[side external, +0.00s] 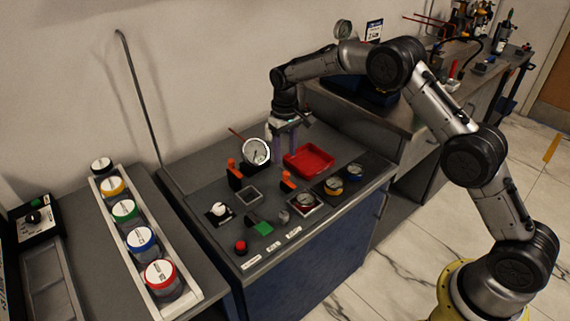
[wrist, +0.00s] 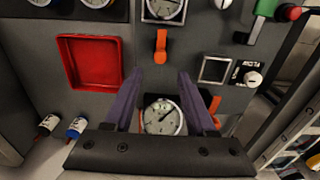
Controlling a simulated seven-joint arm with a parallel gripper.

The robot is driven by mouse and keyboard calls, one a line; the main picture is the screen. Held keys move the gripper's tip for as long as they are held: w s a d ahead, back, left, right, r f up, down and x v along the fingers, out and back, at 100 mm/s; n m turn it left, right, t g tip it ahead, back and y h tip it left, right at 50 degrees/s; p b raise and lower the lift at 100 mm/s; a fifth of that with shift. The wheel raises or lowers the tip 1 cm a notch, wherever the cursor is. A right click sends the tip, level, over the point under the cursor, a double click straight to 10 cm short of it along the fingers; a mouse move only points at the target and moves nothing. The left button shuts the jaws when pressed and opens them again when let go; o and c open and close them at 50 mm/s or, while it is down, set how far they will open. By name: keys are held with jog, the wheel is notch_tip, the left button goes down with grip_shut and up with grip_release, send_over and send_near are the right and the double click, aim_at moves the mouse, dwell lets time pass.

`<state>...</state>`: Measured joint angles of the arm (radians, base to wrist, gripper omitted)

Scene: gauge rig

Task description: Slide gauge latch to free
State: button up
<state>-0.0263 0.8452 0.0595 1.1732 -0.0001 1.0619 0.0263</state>
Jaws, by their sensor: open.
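A round white dial gauge (side external: 256,151) stands upright on the bench; in the wrist view the gauge (wrist: 163,117) appears between my fingers. An orange latch-like piece (side external: 232,168) stands left of it, and its top (wrist: 214,105) shows just outside my right-hand finger. A second orange piece (side external: 288,180) stands nearer the front and shows ahead of my fingertips in the wrist view (wrist: 160,47). Which one is the gauge latch, I cannot tell. My gripper (side external: 285,146) is open and empty, pointing down behind and right of the gauge; its fingertips (wrist: 161,80) are apart.
A red tray (side external: 309,160) lies right of my gripper. A small square grey tray (side external: 248,195), a white knob (side external: 219,210), a green block (side external: 263,228), a red button (side external: 240,246) and more gauges (side external: 334,185) occupy the bench front. Lidded jars (side external: 142,240) stand in a rack at left.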

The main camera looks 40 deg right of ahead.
notch_tip(320, 180, up, 8)
jog(key=shift+f, duration=0.2)
notch_tip(320, 180, up, 7)
jog(key=t, duration=0.1)
send_over(285, 172)
jog(key=s+r+t, duration=0.1)
jog(key=s+r, duration=0.4)
jog(key=r, duration=0.3)
jog(key=s+d+r+t, duration=0.1)
jog(key=s+r+t, duration=0.1)
jog(key=s+r, duration=0.75)
jog(key=s+f+t, duration=0.2)
jog(key=s+f, duration=0.1)
jog(key=s, duration=1.6)
jog(key=s+f, duration=0.7)
jog(key=f, duration=0.2)
jog(key=shift+d+f, duration=0.3)
jog(key=shift+f, duration=0.05)
